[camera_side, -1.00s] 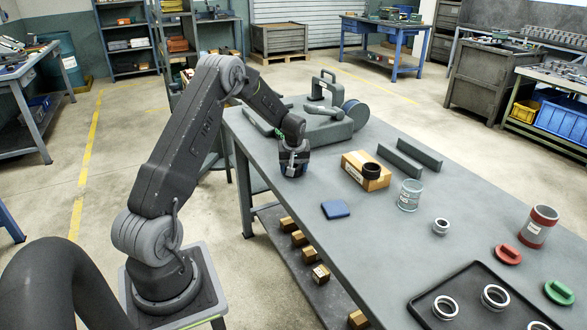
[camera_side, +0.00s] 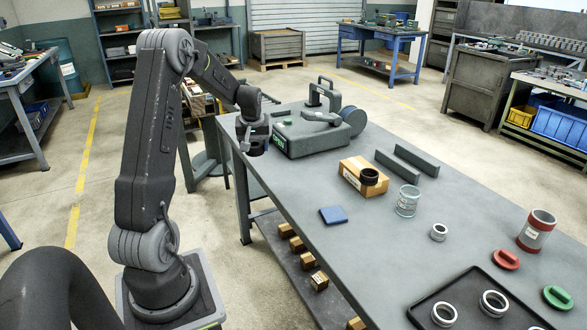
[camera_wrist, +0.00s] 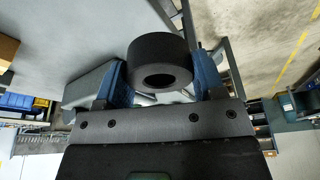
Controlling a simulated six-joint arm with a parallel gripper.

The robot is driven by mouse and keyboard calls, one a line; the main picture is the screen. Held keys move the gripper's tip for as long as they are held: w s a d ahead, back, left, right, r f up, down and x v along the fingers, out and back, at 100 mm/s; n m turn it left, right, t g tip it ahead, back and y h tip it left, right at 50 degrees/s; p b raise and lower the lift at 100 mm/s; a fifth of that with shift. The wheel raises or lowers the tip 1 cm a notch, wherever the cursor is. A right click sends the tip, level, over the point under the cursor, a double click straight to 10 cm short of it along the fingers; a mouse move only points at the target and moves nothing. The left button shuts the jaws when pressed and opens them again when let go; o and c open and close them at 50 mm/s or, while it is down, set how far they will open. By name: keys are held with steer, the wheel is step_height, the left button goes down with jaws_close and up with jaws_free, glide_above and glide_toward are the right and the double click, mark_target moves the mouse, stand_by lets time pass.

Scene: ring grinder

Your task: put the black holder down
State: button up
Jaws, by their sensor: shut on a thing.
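My gripper (camera_side: 254,148) is over the far left corner of the grey workbench, beside the left end of the grey grinder. In the wrist view my gripper (camera_wrist: 160,88) has its two blue fingers on either side of the black holder (camera_wrist: 160,66), a short thick cylinder with a round hole facing the camera. It is shut on the holder. In the side view the holder is mostly hidden by the gripper, and I cannot tell whether it touches the bench.
The grinder (camera_side: 305,140), with a handle and a round wheel, stands just right of my gripper. A cardboard box (camera_side: 352,170) with a black ring (camera_side: 369,176) on it, a blue pad (camera_side: 333,215) and a glass jar (camera_side: 407,200) are nearer. Bench left of the pad is clear.

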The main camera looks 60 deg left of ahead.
steer(key=shift+s+r, duration=0.1)
steer(key=shift+s, duration=0.05)
steer(key=w+d+m+t+h, duration=0.1)
steer(key=w+d+m, duration=0.25)
steer(key=d, duration=0.45)
steer(key=w+d+m, duration=0.2)
steer(key=w+d, duration=0.3)
steer(key=d, duration=0.2)
steer(key=m+h, duration=0.1)
steer(key=m, duration=0.4)
glide_above(378, 242)
steer(key=s, duration=0.1)
steer(key=shift+t, duration=0.4)
step_height(378, 242, down, 6)
steer(key=shift+s+a+f, duration=0.1)
steer(key=shift+a, duration=0.05)
steer(key=shift+w+d+f, duration=0.2)
steer(key=shift+d+f, duration=0.1)
steer(key=shift+d, duration=0.1)
steer(key=shift+f, duration=1.95)
steer(key=shift+f, duration=0.15)
